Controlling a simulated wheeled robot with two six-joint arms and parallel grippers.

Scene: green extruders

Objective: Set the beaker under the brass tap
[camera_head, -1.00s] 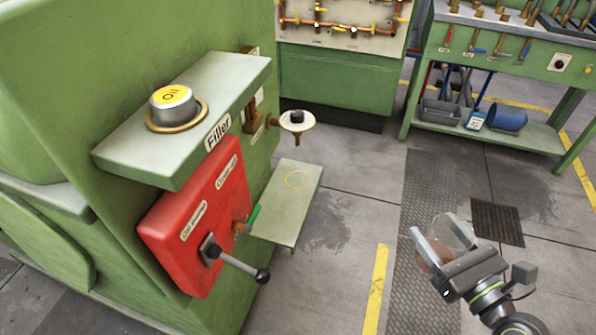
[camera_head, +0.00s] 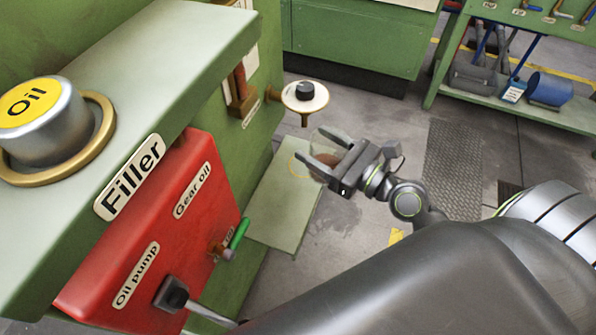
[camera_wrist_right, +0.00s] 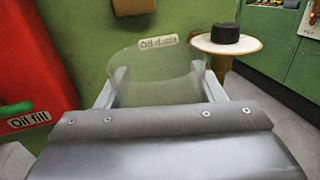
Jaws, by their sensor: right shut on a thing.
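My right gripper (camera_head: 306,148) is shut on the clear glass beaker (camera_head: 323,147), which looks upright between the two fingers. In the right wrist view the beaker (camera_wrist_right: 155,75) stands between the fingers, see-through, with a label on the wall showing behind it. The brass tap (camera_head: 304,118) hangs under a round white disc with a black knob, just above and left of the beaker in the head view. I cannot tell the beaker's height above the shelf. My left gripper is out of view.
The red box (camera_head: 160,235) with a green-handled valve (camera_head: 238,234) and a lever (camera_head: 205,312) stands left of the shelf. Floor to the right is open.

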